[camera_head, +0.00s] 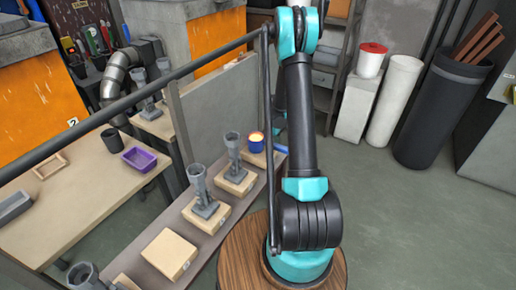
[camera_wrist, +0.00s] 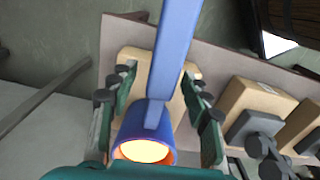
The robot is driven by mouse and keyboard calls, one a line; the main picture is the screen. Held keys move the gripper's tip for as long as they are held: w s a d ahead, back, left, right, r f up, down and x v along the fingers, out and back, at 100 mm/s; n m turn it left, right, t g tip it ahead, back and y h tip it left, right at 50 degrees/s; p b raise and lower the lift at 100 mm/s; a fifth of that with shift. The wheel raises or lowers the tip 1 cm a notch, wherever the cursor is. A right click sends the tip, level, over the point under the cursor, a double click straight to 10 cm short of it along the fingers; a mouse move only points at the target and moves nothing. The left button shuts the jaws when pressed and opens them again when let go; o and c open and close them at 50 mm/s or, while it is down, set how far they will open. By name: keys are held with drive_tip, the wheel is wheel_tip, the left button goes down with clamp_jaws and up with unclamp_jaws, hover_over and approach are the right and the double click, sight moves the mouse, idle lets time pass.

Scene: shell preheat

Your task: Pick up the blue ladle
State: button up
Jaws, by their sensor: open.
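The blue ladle (camera_head: 256,142) rests on a wooden block (camera_head: 262,158) at the far end of the narrow bench, its bowl holding a glowing orange-yellow content. In the wrist view its handle (camera_wrist: 176,45) runs up from the bowl (camera_wrist: 143,134), over the pale block (camera_wrist: 138,62). My gripper (camera_wrist: 158,77) is open, with one finger on each side of the ladle; gaps show between the fingers and the ladle. I cannot tell the exact height of the fingertips. In the head view my gripper is hidden behind my arm.
Grey cast shell parts (camera_head: 233,150) stand on wooden blocks along the narrow bench (camera_head: 192,235). An upright grey panel (camera_head: 215,110) stands beside the bench. A purple tray (camera_head: 139,158) sits on the left table. Floor at the right is clear; bins stand farther back.

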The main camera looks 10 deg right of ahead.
drive_tip(key=shift+c, duration=0.4)
clamp_jaws()
